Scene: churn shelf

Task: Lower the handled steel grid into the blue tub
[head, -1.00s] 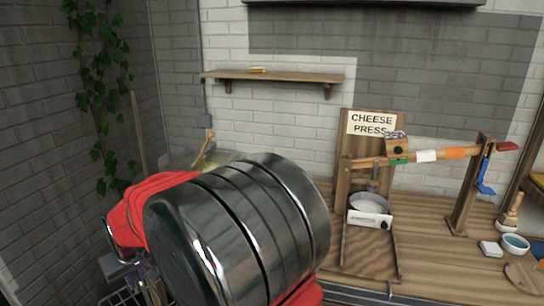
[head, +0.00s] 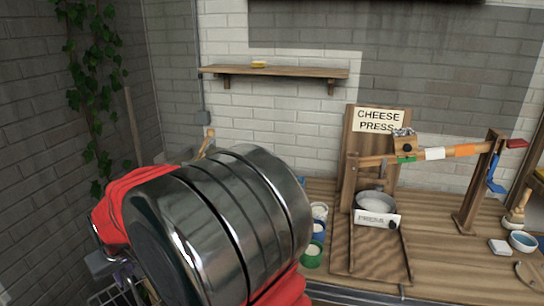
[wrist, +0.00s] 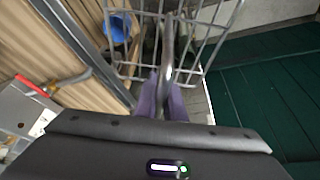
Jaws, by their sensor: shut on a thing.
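The handled steel grid (wrist: 205,68) hangs at the top of the wrist view, its wires spread out beyond my fingertips. Its grey handle rises between the purple fingers of my gripper (wrist: 163,100), which are shut on it. In the head view, part of the grid (head: 108,298) shows at the lower left, mostly hidden by my arm. A blue round thing (wrist: 118,27) lies beyond the grid's left side in the wrist view. I cannot tell whether it is the blue tub. In the head view, no large blue tub shows clearly.
A wooden counter holds a cheese press (head: 376,188). Small white, blue (head: 319,230) and green (head: 312,255) pots stand beside my arm. A bowl (head: 522,241) and brush (head: 516,210) sit at the right. Dark green flooring (wrist: 265,95) lies at the right of the wrist view.

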